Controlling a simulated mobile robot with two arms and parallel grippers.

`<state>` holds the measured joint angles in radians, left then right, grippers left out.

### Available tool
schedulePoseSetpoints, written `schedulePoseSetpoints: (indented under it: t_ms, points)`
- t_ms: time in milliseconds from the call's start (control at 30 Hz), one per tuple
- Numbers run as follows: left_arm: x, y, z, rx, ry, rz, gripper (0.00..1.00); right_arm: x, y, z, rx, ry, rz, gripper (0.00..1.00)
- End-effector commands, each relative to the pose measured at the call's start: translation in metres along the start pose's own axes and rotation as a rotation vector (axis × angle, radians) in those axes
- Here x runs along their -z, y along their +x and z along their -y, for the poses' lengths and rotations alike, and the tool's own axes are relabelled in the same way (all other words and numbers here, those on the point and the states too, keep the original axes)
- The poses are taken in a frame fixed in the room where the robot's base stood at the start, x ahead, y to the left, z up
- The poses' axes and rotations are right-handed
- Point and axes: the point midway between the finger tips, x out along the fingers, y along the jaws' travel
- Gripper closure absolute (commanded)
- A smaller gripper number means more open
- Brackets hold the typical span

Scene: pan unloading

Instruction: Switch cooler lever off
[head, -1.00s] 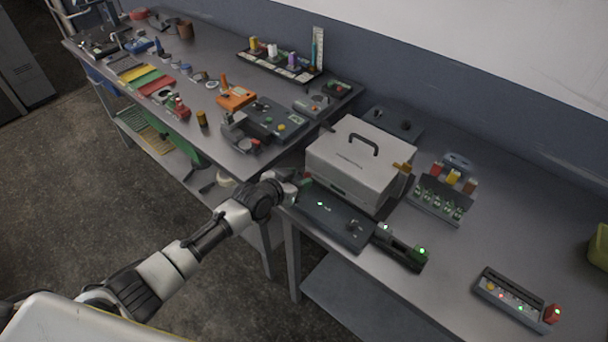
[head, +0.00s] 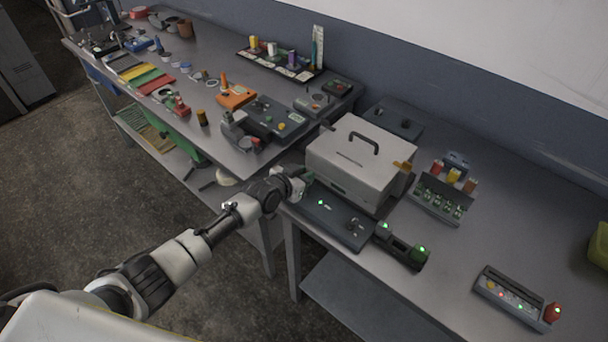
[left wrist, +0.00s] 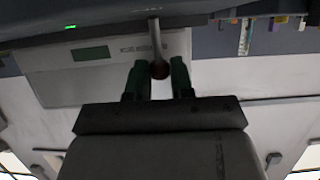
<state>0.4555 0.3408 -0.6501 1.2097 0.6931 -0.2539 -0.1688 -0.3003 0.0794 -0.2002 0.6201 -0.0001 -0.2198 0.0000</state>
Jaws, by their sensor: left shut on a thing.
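A light grey box with a dark top handle (head: 352,165) stands on the right bench. In front of it lies a dark panel (head: 335,222) with a lit green lamp. My left gripper (head: 304,178) is at the left end of this panel, close to the box's front left corner. The box face with a small display (left wrist: 90,54) shows behind. The head view hides the lever. My right gripper is not in view.
Right of the panel is a dark unit with green lamps (head: 402,248). A rack of small vials (head: 442,198) stands farther right, and a control strip with a red button (head: 515,298) lies near the front. The left bench (head: 215,125) is crowded. Bare bench lies around the strip.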

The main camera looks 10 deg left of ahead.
Motion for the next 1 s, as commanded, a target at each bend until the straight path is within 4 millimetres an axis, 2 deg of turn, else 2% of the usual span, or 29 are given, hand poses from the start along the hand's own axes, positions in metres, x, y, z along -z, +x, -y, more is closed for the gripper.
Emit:
schedulePoseSetpoints:
  t_ms: [167, 367, 1000]
  points:
    - [-0.003, 0.0, 0.0, 0.0, 0.001, -0.023, 1.0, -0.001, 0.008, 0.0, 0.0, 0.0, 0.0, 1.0]
    - [-0.01, -0.003, 0.0, 0.0, 0.0, -0.11, 1.0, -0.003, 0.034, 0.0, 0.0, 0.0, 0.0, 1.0]
    - [-0.03, -0.026, 0.0, 0.0, 0.0, -0.65, 1.0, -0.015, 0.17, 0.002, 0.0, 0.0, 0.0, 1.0]
